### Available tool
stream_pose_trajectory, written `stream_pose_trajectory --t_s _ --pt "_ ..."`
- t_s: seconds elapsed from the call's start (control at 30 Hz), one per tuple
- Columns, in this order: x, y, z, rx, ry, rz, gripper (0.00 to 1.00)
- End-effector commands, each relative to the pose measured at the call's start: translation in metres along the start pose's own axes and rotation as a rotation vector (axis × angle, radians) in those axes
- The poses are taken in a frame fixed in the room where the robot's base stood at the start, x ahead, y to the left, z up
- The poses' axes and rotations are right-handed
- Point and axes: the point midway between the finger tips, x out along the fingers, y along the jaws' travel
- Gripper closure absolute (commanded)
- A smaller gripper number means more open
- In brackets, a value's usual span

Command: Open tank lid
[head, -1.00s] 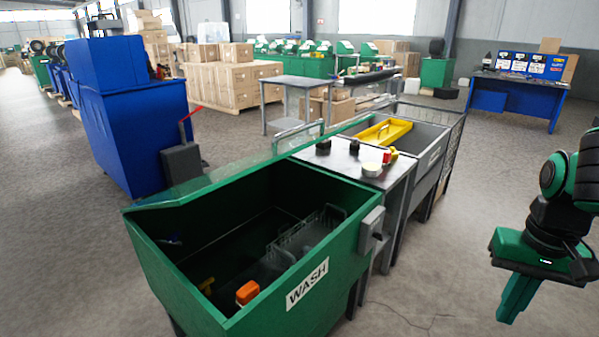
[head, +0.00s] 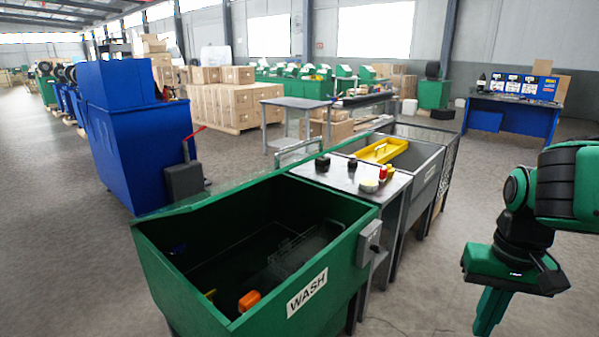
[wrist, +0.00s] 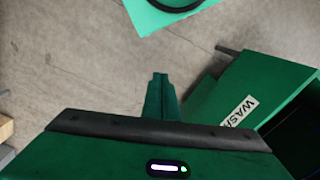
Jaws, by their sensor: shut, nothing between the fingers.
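The green wash tank (head: 338,262) stands in the lower middle of the head view, with a white WASH label on its front. Its top is uncovered, and I see into its dark inside. A thin green panel (head: 235,190) with a metal handle (head: 299,150) runs along the tank's far edge, seen nearly edge-on. An orange object (head: 249,301) and a wire basket (head: 304,248) are inside. My gripper (head: 490,312) is shut and empty, pointing down, to the right of the tank and apart from it. In the wrist view my gripper (wrist: 158,85) is left of the tank's corner (wrist: 270,75).
A grey switch box (head: 368,243) sticks out from the tank's right end. A small table (head: 340,177) with jars adjoins it, then a grey basin (head: 424,160) with a yellow tray (head: 383,150). A blue machine (head: 135,130) stands behind left. The floor at right is clear.

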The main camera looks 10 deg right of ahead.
Motion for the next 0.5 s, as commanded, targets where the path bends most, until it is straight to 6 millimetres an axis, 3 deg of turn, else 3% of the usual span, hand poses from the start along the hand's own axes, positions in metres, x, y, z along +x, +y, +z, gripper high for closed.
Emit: stream_pose_trajectory --t_s 0.13,0.27,0.5 --pt "0.001 -0.018 -0.021 0.090 0.057 -0.014 1.00" --pt "0.006 -0.050 -0.060 0.249 0.131 -0.079 1.00" --pt "0.013 -0.140 -0.128 0.616 0.167 -0.360 1.00"
